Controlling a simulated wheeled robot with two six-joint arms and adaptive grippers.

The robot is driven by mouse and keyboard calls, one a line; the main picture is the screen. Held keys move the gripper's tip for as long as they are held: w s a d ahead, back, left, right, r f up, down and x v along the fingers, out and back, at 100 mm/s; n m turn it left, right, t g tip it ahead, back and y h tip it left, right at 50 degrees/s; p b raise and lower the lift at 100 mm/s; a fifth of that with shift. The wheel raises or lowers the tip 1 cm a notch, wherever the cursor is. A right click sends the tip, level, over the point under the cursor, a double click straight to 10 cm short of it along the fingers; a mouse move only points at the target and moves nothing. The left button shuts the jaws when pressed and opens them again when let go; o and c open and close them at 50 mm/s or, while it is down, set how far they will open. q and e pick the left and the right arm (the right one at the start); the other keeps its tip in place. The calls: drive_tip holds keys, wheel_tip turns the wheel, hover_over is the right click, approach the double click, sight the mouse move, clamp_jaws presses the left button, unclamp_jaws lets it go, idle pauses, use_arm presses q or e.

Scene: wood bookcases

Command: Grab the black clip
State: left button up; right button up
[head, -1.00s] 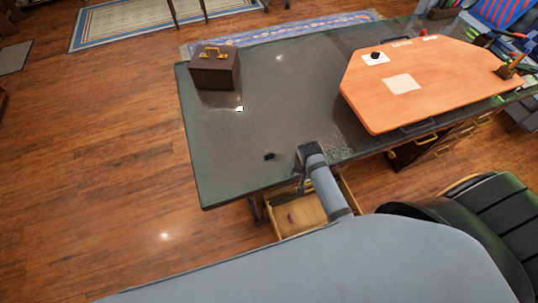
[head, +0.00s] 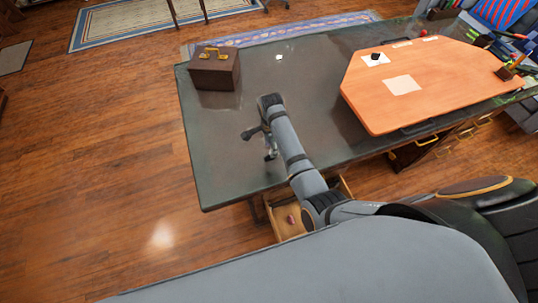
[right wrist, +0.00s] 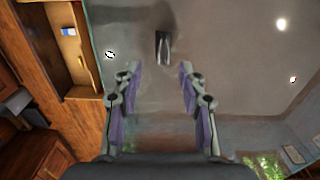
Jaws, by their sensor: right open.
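The black clip (right wrist: 162,48) lies on the dark desk top (head: 225,150). In the right wrist view it sits just beyond the fingertips and between their lines. In the head view I cannot make it out; my right arm and gripper cover that area. My right gripper (right wrist: 160,74) is open and empty, its two fingers spread to either side of the clip's line. In the head view the right gripper (head: 270,150) hangs over the near left part of the desk, pointing down. My left gripper is not in view.
A brown box (head: 214,72) stands at the desk's far left corner. A large orange board (head: 430,85) covers the right side. An open drawer (head: 288,222) sticks out below the near edge. The desk's left part is otherwise clear.

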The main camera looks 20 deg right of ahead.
sight(269, 151)
drive_tip(key=shift+w+a+f+p, duration=0.1)
drive_tip(key=shift+a+f+p, duration=0.1)
drive_tip(key=shift+f, duration=1.25)
drive_tip(key=shift+w+a+f+p, duration=0.1)
drive_tip(key=shift+f+p, duration=0.05)
drive_tip(key=shift+f, duration=1.25)
clamp_jaws()
